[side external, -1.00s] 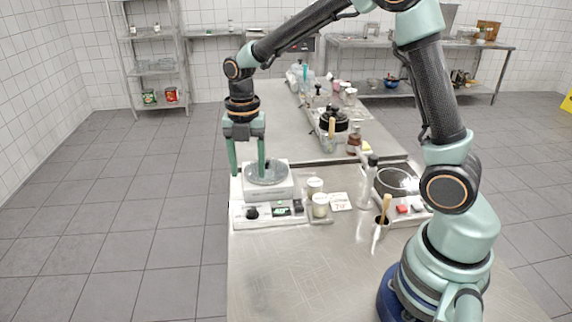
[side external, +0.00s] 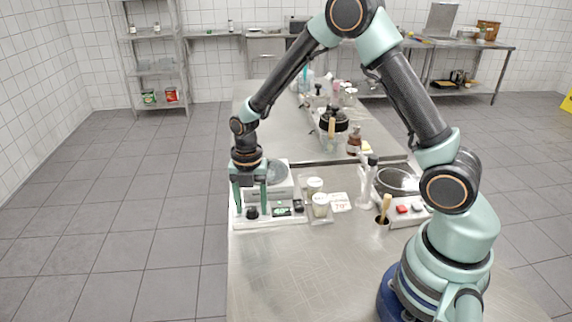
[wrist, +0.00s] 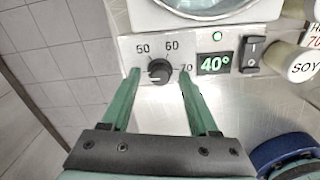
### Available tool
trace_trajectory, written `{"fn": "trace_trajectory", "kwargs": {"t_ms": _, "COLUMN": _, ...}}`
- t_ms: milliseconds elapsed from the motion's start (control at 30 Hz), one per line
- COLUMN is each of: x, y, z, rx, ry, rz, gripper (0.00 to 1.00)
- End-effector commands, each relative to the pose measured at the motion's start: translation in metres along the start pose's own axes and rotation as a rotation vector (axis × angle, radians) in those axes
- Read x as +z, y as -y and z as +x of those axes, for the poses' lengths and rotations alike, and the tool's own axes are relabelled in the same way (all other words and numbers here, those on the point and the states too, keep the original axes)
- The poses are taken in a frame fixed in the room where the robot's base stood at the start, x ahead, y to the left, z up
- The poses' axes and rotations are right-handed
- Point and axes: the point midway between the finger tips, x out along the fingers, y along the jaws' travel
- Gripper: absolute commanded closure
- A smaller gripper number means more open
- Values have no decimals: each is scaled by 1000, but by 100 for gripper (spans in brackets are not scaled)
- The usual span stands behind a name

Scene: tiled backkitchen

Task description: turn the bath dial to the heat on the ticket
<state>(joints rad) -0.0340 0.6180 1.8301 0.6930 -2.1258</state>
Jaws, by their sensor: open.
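The bath dial (wrist: 159,71) is a small black knob on the white front panel of the bath (wrist: 195,45), with 50, 60 and 70 printed around it. Its pointer is too small to read surely. The green display (wrist: 214,64) beside it reads 40°. My gripper (wrist: 160,78) is open, one green finger at each side of the dial, with visible gaps between fingers and knob. In the side view my gripper (side external: 251,211) points down at the bath's front. The ticket (side external: 341,202) appears to read 70°; its edge shows in the wrist view (wrist: 315,32).
A black rocker switch (wrist: 253,54) sits right of the display. A jar labelled SOY (wrist: 297,63) stands close by on the right. A stand holding a wooden-handled brush (side external: 385,210) is further right. The steel counter (side external: 290,265) in front is clear.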

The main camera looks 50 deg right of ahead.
Motion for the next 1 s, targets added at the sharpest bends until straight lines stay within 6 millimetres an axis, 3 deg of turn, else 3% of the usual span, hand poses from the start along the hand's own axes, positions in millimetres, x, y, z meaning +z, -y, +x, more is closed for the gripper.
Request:
{"fn": "trace_trajectory", "kwargs": {"t_ms": 67, "x": 0, "y": 0, "z": 0, "rx": 0, "ry": 0, "rz": 0, "gripper": 43}}
{"fn": "trace_trajectory", "kwargs": {"t_ms": 200, "x": 0, "y": 0, "z": 0, "rx": 0, "ry": 0, "rz": 0, "gripper": 97}}
{"fn": "trace_trajectory", "kwargs": {"t_ms": 233, "x": 0, "y": 0, "z": 0, "rx": 0, "ry": 0, "rz": 0, "gripper": 100}}
{"fn": "trace_trajectory", "kwargs": {"t_ms": 667, "x": 0, "y": 0, "z": -1, "rx": -1, "ry": 0, "rz": 68, "gripper": 100}}
{"fn": "trace_trajectory", "kwargs": {"t_ms": 1000, "x": 0, "y": 0, "z": -1, "rx": -1, "ry": 0, "rz": 327, "gripper": 100}}
